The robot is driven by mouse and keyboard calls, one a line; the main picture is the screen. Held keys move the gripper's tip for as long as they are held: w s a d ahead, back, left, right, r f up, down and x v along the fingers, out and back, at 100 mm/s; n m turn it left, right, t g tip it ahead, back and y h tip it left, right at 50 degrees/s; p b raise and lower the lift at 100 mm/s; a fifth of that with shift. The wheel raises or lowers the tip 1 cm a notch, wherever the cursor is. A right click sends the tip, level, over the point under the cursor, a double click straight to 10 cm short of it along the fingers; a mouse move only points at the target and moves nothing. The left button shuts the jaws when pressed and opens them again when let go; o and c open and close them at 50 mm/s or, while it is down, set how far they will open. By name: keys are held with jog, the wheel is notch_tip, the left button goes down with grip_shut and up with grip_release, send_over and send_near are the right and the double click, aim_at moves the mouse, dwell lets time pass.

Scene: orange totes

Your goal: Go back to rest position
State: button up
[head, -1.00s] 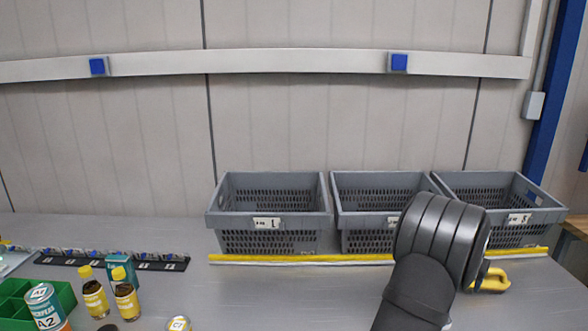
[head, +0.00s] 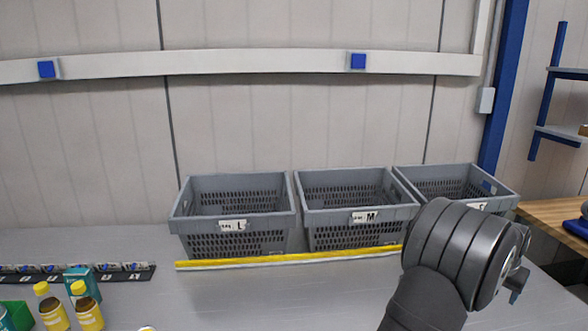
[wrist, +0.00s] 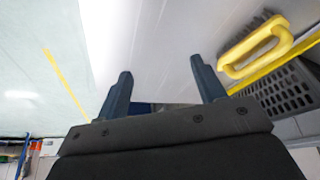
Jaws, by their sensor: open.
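My gripper (wrist: 160,65) shows its two dark blue fingers spread apart in the wrist view, with nothing between them. In the head view my gripper (head: 515,285) is partly hidden behind my wrist, at the right over the table. It is to the right of and in front of the grey crates.
Three grey crates stand along the back: L (head: 237,226), M (head: 358,217) and one at right (head: 460,178), partly hidden by my arm. A yellow strip (head: 290,260) runs before them. A yellow handle (wrist: 240,70) shows near my fingers. Yellow-capped bottles (head: 88,310) stand front left.

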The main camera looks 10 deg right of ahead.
jog(key=s+d+m, duration=0.2)
jog(key=s+d, duration=0.7)
jog(key=s, duration=0.4)
jog(key=shift+g, duration=0.4)
jog(key=w+f, duration=0.1)
jog(key=w, duration=0.1)
jog(key=w+f, duration=0.2)
jog(key=w, duration=0.1)
jog(key=w+f, duration=0.1)
jog(key=w, duration=0.2)
jog(key=shift+a+f, duration=0.15)
jog(key=shift+f, duration=0.25)
jog(key=shift+w+f, duration=0.35)
jog(key=shift+w, duration=0.2)
jog(key=shift+o, duration=0.3)
